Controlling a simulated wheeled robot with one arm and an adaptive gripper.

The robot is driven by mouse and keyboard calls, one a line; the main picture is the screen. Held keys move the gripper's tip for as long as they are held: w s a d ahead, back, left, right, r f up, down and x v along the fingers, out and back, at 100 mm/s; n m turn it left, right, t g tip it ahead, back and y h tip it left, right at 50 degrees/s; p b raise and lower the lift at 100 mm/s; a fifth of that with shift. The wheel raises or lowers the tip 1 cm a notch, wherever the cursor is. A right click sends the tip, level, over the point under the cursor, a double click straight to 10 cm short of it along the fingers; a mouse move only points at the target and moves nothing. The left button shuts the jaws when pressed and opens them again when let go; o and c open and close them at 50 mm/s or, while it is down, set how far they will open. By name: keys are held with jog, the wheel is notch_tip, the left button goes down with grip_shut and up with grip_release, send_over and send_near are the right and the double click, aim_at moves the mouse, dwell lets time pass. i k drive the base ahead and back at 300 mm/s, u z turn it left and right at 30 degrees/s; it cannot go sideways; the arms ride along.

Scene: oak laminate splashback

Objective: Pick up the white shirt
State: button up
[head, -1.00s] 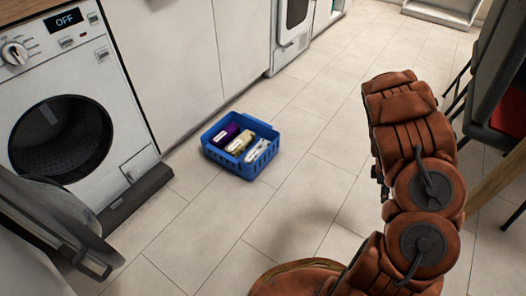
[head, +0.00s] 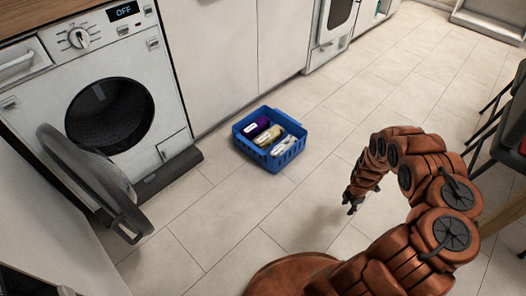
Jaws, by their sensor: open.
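The white shirt (head: 285,145) appears as a white folded bundle at the right side of a blue basket (head: 268,165) on the floor. Beside it in the basket lie a yellowish bundle (head: 267,135) and a purple bundle (head: 254,128). My gripper (head: 352,206) points down above the floor, to the right of and nearer than the basket. It is open and apart from the basket, with nothing seen in it. Its fingers are small and dark in this view.
A washing machine (head: 97,70) stands at the left with its round door (head: 95,180) swung open into the room. White cabinets (head: 215,60) run behind the basket. Dark chairs (head: 508,125) stand at the right edge. The tiled floor around the basket is clear.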

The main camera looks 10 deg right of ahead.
aim_at(288, 142)
jog(key=u, duration=2.3)
jog(key=k, duration=1.8)
jog(key=z, duration=1.25)
jog(key=i, duration=1.6)
jog(key=u, duration=0.05)
